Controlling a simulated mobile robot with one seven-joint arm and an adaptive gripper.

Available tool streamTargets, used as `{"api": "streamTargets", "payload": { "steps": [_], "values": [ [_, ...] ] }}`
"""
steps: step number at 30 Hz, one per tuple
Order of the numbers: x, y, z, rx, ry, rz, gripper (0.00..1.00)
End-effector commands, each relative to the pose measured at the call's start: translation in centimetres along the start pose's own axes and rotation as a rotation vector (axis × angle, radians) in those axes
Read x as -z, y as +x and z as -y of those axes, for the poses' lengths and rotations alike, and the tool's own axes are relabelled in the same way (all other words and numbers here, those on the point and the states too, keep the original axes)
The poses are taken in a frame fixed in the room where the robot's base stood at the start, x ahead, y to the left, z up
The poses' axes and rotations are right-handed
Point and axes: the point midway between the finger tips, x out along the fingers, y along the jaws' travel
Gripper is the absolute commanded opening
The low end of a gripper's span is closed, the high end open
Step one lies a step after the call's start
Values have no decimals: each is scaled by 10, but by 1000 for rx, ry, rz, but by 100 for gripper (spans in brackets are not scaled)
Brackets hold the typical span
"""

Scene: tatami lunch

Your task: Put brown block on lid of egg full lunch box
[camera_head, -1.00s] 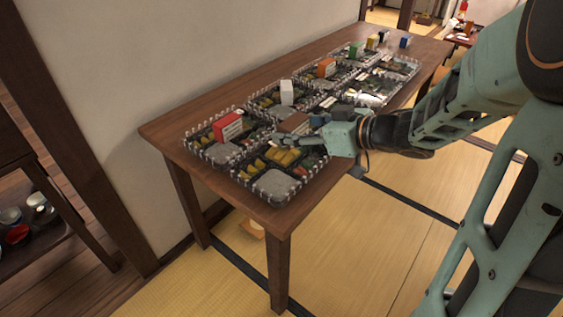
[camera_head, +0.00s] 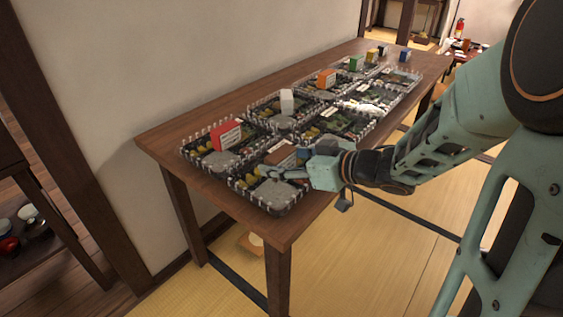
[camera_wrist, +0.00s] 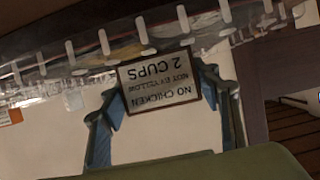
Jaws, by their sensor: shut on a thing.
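My gripper (camera_head: 281,165) is over the near lunch box (camera_head: 270,207) at the table's front end. It is shut on the brown block (camera_head: 283,154). In the wrist view the block (camera_wrist: 160,85) sits between both fingers and shows a pale label with "NO CHICKEN" and "2 CUPS", upside down. I cannot tell whether the block touches the lid below. Clear lunch boxes with grey, green and yellow food stand in two rows. Yellow pieces show in several, so I cannot tell for sure which is egg full. My gripper partly hides the near box.
A red block (camera_head: 225,135) stands on the front left box, and a white block (camera_head: 287,101) and an orange block (camera_head: 326,78) stand on boxes behind it. Smaller coloured blocks stand at the far end. The wooden table (camera_head: 165,140) has a bare left edge beside the wall.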

Motion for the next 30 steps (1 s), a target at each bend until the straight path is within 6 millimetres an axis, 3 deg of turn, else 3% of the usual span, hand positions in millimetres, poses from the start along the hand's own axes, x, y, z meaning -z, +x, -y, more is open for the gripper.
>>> {"api": "streamTargets", "payload": {
  "steps": [3, 4, 8, 20, 30],
  "values": [
    [-4, 2, 0, 1, 1, 0, 33],
    [-4, 2, 0, 1, 0, 0, 59],
    [-3, 1, 0, 0, 0, 0, 74],
    [2, -3, -1, -2, 0, 0, 75],
    [5, -72, -1, -5, 2, 1, 75]
  ]
}}
